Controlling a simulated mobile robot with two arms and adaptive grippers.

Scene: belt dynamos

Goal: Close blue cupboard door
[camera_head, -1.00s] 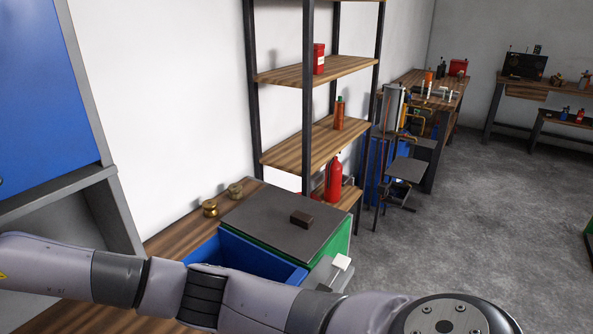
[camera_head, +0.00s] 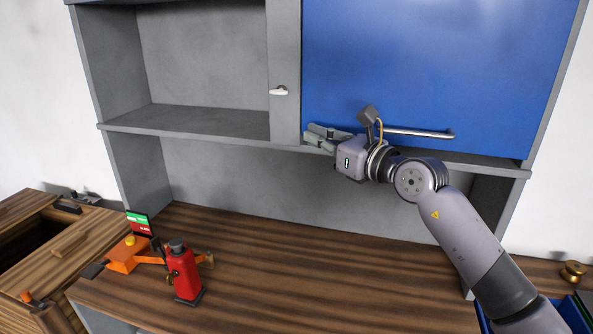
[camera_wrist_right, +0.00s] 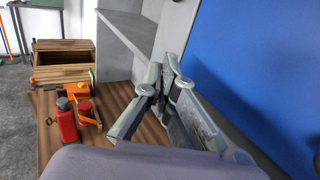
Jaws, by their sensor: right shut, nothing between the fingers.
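The blue cupboard door (camera_head: 430,65) fills the upper right of the head view and lies along the front of the grey cupboard (camera_head: 285,50). I see no clear gap at its left edge. A metal bar handle (camera_head: 420,133) runs along its bottom. My right gripper (camera_head: 316,138) is shut and empty at the door's lower left corner, beside the grey upright; I cannot tell whether it touches. In the right wrist view the blue door (camera_wrist_right: 265,60) is at the right of the shut fingers (camera_wrist_right: 163,75). My left gripper is out of view.
The cupboard's left compartment (camera_head: 205,120) is open and empty, with a white knob (camera_head: 278,90) on the upright beside it. Below, a red bottle jack (camera_head: 184,272) and an orange device (camera_head: 125,256) stand on the wooden worktop (camera_head: 300,270). The worktop's middle is clear.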

